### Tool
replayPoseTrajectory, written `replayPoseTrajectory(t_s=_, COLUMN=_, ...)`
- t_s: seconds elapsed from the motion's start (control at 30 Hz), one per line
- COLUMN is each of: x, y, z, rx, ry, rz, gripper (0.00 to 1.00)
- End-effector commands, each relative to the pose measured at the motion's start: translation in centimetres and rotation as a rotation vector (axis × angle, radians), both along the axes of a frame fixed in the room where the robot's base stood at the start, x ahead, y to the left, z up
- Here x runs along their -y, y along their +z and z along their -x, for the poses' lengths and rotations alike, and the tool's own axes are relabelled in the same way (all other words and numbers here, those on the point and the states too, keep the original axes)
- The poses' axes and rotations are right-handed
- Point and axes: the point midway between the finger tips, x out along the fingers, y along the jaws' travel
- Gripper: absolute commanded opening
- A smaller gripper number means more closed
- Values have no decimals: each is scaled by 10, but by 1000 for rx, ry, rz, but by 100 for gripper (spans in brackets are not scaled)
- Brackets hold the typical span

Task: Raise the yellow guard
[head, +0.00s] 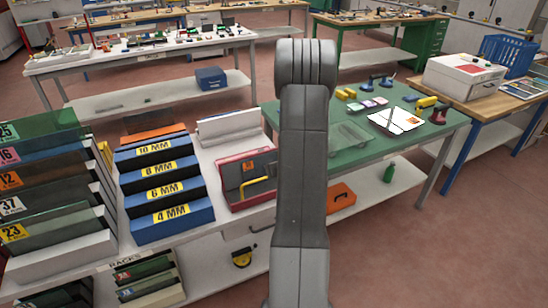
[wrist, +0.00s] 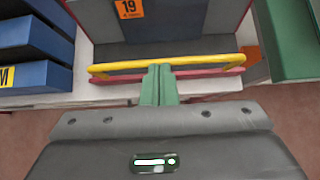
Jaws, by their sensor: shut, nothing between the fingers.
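The yellow guard (wrist: 205,62) is a bent bar across the front of the edger, low and close to its red front edge (wrist: 212,73). In the head view the guard (head: 258,188) shows at the front of the red and grey edger (head: 232,172), partly hidden by my arm. My gripper (wrist: 159,68) has green fingers pressed together with nothing between them. Its tips overlap the middle of the guard bar in the wrist view; I cannot tell whether they touch it. My gripper is hidden behind my arm in the head view.
A dark panel with an orange 19 label (wrist: 129,8) rises behind the guard. Blue stepped racks (head: 168,188) stand to the left. A green-topped table (head: 365,155) is to the right. A white shelf (head: 365,195) with an orange case (head: 341,195) lies below.

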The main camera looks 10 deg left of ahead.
Motion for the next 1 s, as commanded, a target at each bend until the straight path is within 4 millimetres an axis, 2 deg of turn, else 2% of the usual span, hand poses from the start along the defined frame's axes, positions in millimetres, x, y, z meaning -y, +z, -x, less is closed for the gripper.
replayPoseTrajectory(t_s=0.03, x=-1, y=18, z=0, rx=3, ry=2, rz=1, gripper=0)
replayPoseTrajectory(t_s=0.2, x=0, y=50, z=1, rx=1, ry=1, rz=1, gripper=0)
replayPoseTrajectory(t_s=0.4, x=0, y=71, z=1, rx=-1, ry=0, rz=1, gripper=0)
replayPoseTrajectory(t_s=1.0, x=0, y=72, z=1, rx=-2, ry=-1, rz=0, gripper=0)
